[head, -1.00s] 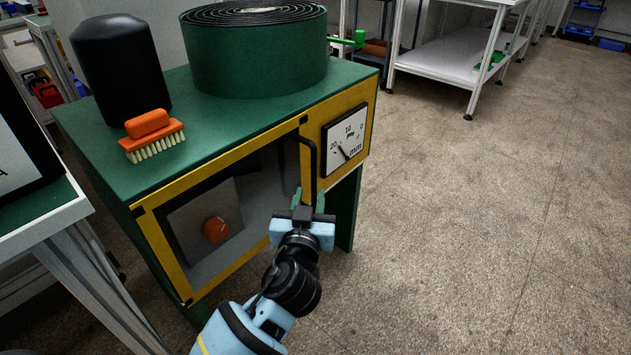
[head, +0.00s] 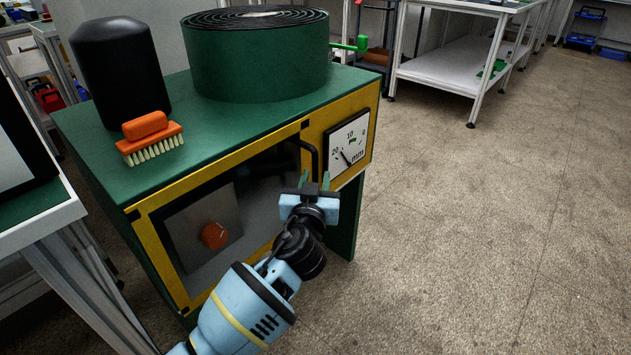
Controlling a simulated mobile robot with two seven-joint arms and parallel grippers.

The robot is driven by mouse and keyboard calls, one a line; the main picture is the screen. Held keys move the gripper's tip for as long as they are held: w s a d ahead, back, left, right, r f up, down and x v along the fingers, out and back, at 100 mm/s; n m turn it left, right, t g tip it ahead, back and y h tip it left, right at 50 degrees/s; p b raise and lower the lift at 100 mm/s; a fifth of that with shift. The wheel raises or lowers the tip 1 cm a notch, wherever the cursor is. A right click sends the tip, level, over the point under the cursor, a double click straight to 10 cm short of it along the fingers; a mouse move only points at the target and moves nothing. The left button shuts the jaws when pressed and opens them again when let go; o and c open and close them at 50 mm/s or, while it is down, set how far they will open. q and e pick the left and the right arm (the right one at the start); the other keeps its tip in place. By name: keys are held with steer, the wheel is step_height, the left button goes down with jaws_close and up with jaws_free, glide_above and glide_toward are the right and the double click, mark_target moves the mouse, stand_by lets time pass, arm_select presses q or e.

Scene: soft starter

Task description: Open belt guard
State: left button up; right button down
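The belt guard is a yellow-framed clear panel (head: 222,163) on the front of the green machine, and it looks shut. A black bar handle (head: 313,152) stands upright at its right side. My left gripper (head: 314,179) is at the lower part of the handle, with its two green fingers apart and pointing up towards it. The gripper's body hides the handle's lower end, and I cannot tell whether the fingers touch it. An orange knob (head: 214,236) on a grey plate shows behind the panel. My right gripper is not in view.
On the machine's top (head: 218,128) stand a black cylinder (head: 121,70), an orange brush (head: 149,138) and a large green belt roll (head: 255,60). A dial gauge (head: 347,146) is right of the handle. The floor (head: 470,240) at right is clear.

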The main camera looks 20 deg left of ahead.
arm_select(q)
steer(key=shift+c, duration=1)
jaws_close()
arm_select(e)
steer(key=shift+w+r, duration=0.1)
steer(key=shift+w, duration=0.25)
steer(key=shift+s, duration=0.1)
